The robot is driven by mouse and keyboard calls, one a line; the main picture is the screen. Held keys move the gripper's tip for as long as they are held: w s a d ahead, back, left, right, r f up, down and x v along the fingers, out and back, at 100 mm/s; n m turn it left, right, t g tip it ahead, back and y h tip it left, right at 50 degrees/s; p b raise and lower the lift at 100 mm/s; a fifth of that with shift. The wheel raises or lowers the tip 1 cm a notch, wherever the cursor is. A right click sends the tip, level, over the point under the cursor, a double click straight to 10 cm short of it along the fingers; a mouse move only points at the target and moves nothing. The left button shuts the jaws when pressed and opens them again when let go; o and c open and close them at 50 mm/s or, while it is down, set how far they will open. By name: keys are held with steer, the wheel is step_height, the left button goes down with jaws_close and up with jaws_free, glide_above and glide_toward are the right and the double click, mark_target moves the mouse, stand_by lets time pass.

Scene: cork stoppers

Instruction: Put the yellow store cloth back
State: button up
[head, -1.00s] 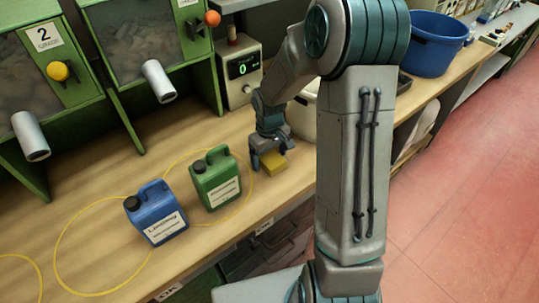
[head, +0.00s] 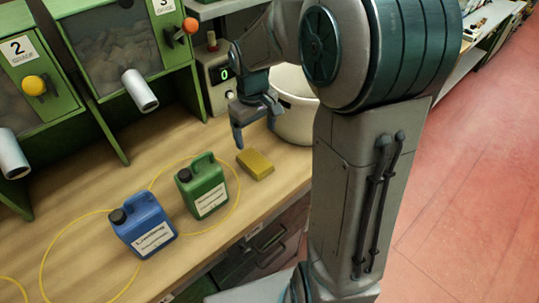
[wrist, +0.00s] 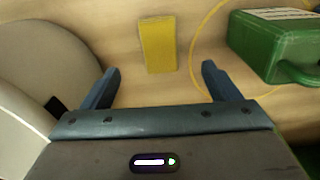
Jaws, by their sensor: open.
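The yellow cloth (head: 255,164) is a small folded block lying flat on the wooden bench, to the right of the green canister. It also shows in the wrist view (wrist: 158,45), beyond and between my fingers. My gripper (head: 255,130) is raised above the bench, just behind the cloth in the head view. Its fingers are apart with nothing between them, and the wrist view shows them (wrist: 160,85) clear of the cloth.
A green canister (head: 202,187) and a blue canister (head: 144,226) stand by yellow rings on the bench. A pale round bin (head: 294,110) is close to my gripper. Green dispensers (head: 125,45) and a scale display (head: 224,73) stand behind.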

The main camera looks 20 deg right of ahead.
steer(key=s+r+m+t, duration=0.1)
steer(key=s+r+m, duration=0.1)
steer(key=s, duration=0.7)
steer(key=s+r+m+t, duration=0.1)
steer(key=s+r+m, duration=0.1)
steer(key=s, duration=0.7)
steer(key=shift+a+r+t, duration=0.15)
steer(key=shift+r+t, duration=0.25)
steer(key=shift+r, duration=0.1)
